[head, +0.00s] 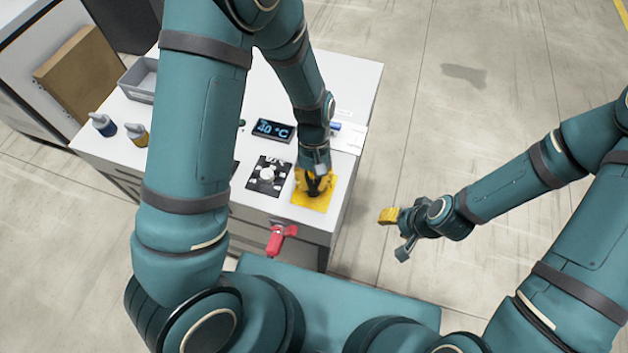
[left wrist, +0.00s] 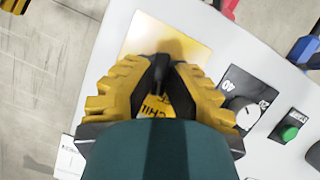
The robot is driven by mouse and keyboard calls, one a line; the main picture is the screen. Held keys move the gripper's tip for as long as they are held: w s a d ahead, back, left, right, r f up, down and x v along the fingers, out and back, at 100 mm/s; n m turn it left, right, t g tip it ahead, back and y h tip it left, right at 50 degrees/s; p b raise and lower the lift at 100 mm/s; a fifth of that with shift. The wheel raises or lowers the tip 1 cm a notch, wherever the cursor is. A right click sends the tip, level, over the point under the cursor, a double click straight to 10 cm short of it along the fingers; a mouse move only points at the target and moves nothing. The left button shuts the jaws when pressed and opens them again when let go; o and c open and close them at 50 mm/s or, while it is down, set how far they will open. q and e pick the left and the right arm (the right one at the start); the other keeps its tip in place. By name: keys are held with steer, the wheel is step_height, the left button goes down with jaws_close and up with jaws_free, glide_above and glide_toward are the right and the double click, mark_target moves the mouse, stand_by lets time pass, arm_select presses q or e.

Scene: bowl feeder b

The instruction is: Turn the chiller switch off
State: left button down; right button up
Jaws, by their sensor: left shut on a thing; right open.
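The chiller switch sits on a yellow plate (head: 300,199) at the near right corner of the white cabinet top. The plate also shows in the left wrist view (left wrist: 150,35). My left gripper (head: 315,188) points down over the plate, its yellow fingers (left wrist: 160,78) closed on the dark switch handle (left wrist: 163,68). The fingers cover most of the handle, so its exact angle is hard to tell. A yellow label (left wrist: 157,107) with letters like "CHIL" shows between the fingers. My right gripper (head: 396,234) is open and empty, off the cabinet's right side.
A dial (head: 268,174) on a black plate is left of the yellow plate. A display (head: 273,130) reads about 40 °C. A red handle (head: 281,237) sticks out at the front. Floor to the right is clear.

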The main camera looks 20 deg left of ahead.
arm_select(q)
steer(key=n+h, duration=0.1)
steer(key=n, duration=0.1)
steer(key=n+t, duration=0.1)
steer(key=n, duration=0.2)
steer(key=shift+s+a+h, duration=0.1)
steer(key=shift+h, duration=0.3)
steer(key=shift+n, duration=0.3)
steer(key=c, duration=1)
jaws_free()
steer(key=v, duration=1.2)
steer(key=shift+s, duration=0.1)
steer(key=shift+s, duration=0.1)
